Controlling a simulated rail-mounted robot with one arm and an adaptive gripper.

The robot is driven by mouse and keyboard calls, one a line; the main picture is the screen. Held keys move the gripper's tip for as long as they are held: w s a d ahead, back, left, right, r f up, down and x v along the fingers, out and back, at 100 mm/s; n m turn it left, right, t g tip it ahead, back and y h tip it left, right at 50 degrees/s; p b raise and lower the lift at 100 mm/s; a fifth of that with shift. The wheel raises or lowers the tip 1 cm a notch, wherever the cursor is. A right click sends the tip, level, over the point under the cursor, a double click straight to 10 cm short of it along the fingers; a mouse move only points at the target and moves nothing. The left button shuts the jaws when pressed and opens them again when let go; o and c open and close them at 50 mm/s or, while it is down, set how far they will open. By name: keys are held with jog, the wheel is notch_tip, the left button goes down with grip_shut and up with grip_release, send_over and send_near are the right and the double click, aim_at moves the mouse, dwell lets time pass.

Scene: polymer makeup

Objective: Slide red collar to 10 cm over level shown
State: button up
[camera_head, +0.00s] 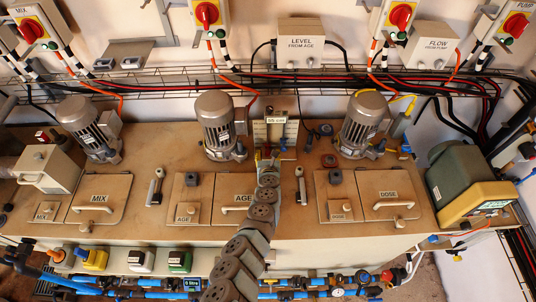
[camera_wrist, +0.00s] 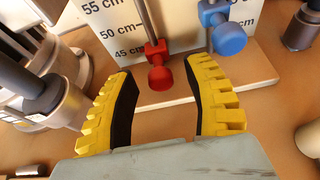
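The red collar (camera_wrist: 155,52) sits low on a thin vertical rod in front of a white scale board (camera_wrist: 104,12), its round red knob facing me. In the wrist view it is near the 50 cm and 45 cm marks; the angle hides its exact reading. My gripper (camera_wrist: 158,70) is open, its yellow fingers on either side of the red knob, with no clear contact. A blue collar (camera_wrist: 214,14) with a blue knob is on another rod to the right. In the head view the scale board (camera_head: 276,133) carries a small sign too blurred to read surely; my arm partly covers this area.
A grey motor (camera_wrist: 40,75) stands close left of my gripper in the wrist view. In the head view, motors (camera_head: 217,125) and (camera_head: 363,124) flank the scale. Lidded hatches (camera_head: 240,199) lie in front, and a wire cable tray (camera_head: 330,82) runs behind.

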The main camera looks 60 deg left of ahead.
aim_at(268, 153)
grip_shut()
notch_tip(268, 153, up, 12)
jog(key=p, duration=1.2)
jog(key=shift+r, duration=0.25)
jog(key=shift+o, duration=0.2)
grip_release()
jog(key=shift+a, duration=0.1)
jog(key=shift+s+d, duration=0.1)
jog(key=shift+d, duration=0.1)
